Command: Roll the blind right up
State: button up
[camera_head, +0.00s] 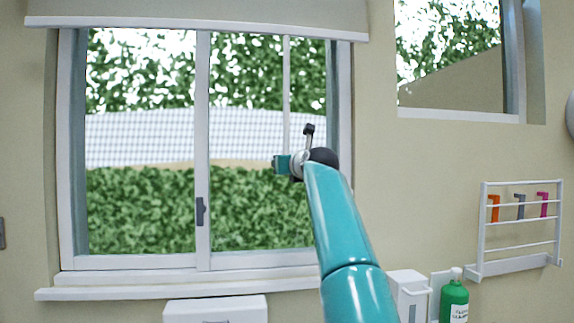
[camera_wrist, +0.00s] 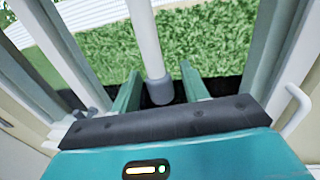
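The pale blind (camera_head: 200,8) hangs across the top of the window, with its white bottom rail (camera_head: 200,28) just below the top of the frame. A thin white rod (camera_head: 286,95) hangs from the blind's right part down to my gripper (camera_head: 280,165). In the wrist view the rod (camera_wrist: 145,40) ends in a grey tip (camera_wrist: 160,91) between the two teal fingers of my gripper (camera_wrist: 160,72). The fingers are apart, with gaps showing on both sides of the rod. Whether either finger touches it is not clear.
The sliding window (camera_head: 202,130) has a dark latch (camera_head: 200,211) on its middle bar and a white sill (camera_head: 180,287) below. At right are a wall rack (camera_head: 520,222), a green bottle (camera_head: 454,300) and a white dispenser (camera_head: 408,290). A white box (camera_head: 215,309) stands below the sill.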

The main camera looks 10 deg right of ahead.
jog(key=shift+s, duration=0.1)
jog(key=s+d, duration=0.2)
jog(key=s, duration=1.1)
jog(key=shift+s, duration=0.2)
